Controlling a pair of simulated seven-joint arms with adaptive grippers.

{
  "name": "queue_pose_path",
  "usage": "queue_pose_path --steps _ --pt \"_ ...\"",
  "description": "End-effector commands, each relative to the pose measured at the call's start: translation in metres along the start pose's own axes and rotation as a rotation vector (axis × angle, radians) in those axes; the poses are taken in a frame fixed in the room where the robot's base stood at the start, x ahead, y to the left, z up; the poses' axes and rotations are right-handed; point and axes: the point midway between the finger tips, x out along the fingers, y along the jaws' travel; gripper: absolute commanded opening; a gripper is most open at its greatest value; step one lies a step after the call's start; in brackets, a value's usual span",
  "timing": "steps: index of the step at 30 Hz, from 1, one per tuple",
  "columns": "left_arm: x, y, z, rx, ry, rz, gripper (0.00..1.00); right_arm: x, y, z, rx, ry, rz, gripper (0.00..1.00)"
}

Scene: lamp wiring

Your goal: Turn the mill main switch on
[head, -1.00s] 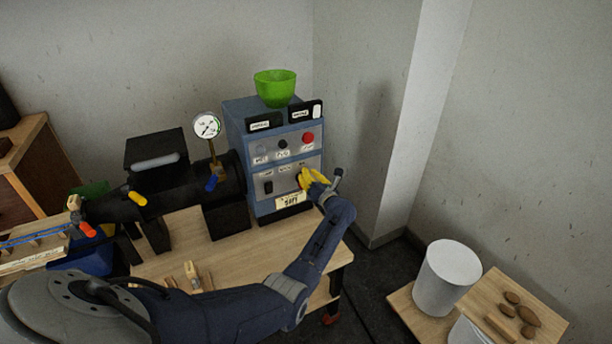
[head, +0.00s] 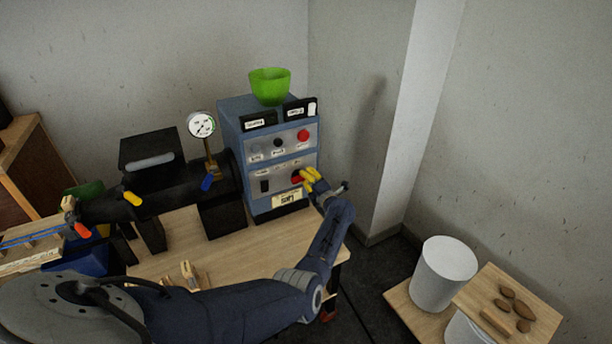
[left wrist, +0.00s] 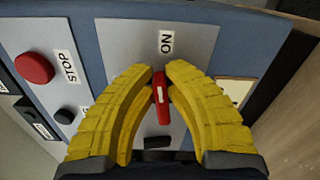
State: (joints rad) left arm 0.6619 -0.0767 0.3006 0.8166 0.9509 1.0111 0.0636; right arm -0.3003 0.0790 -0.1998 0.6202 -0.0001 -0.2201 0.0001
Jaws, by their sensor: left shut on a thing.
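The mill's blue control box (head: 231,122) stands on the wooden table in the head view. Its main switch is a red handle (left wrist: 161,98) on the grey lower panel (left wrist: 198,42), below the ON label (left wrist: 166,42) in the left wrist view. My left gripper (left wrist: 161,78) has yellow fingers closed around the red handle, one on each side. The handle's white mark faces the camera and it lies nearly in line with the ON label, slightly tilted. In the head view my left gripper (head: 303,178) is at the right of the lower panel. My right gripper is not in view.
A red STOP button (left wrist: 34,68) and a black knob (left wrist: 65,116) sit on the neighbouring panel. A green bowl (head: 270,87) stands on the box. A pressure gauge (head: 201,124) rises to its left. White buckets (head: 444,275) stand at the right.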

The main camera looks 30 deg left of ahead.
Motion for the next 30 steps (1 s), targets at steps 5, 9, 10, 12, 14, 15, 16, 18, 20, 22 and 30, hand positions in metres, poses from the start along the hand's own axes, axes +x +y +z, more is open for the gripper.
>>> queue_pose_path --steps 5,9,10,12,14,15,16,18,20,22,30 --pt "0.0007 -0.0019 -0.0001 0.094 0.0 0.0 0.0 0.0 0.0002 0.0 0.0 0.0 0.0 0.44" --pt "0.0008 -0.0032 -0.0004 0.143 0.0 0.001 0.0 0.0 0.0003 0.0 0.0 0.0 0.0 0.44" --pt "0.0009 -0.0034 -0.0005 0.15 0.0 0.001 0.0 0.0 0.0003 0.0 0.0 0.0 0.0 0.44" --pt "0.0009 -0.0039 -0.0008 0.165 0.001 0.0 0.0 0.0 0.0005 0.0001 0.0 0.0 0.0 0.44" --pt "0.0009 -0.0041 -0.0009 0.174 0.001 0.001 0.0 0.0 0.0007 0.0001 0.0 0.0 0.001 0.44" --pt "0.0009 -0.0041 -0.0009 0.179 0.001 0.001 0.0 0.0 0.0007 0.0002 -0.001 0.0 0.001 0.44" --pt "0.0009 -0.0042 -0.0009 0.181 0.001 0.001 0.0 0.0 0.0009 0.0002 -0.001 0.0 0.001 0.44" --pt "0.0009 -0.0042 -0.001 0.185 0.001 0.001 0.0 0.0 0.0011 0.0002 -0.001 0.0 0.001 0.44" --pt "0.001 -0.0042 -0.001 0.187 0.001 0.001 0.0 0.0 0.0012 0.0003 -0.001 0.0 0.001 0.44" --pt "0.001 -0.0043 -0.001 0.187 0.001 0.001 0.0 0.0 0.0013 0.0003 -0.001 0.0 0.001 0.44" --pt "0.0009 -0.0043 -0.001 0.186 0.001 0.001 0.17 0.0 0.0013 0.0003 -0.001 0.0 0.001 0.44"
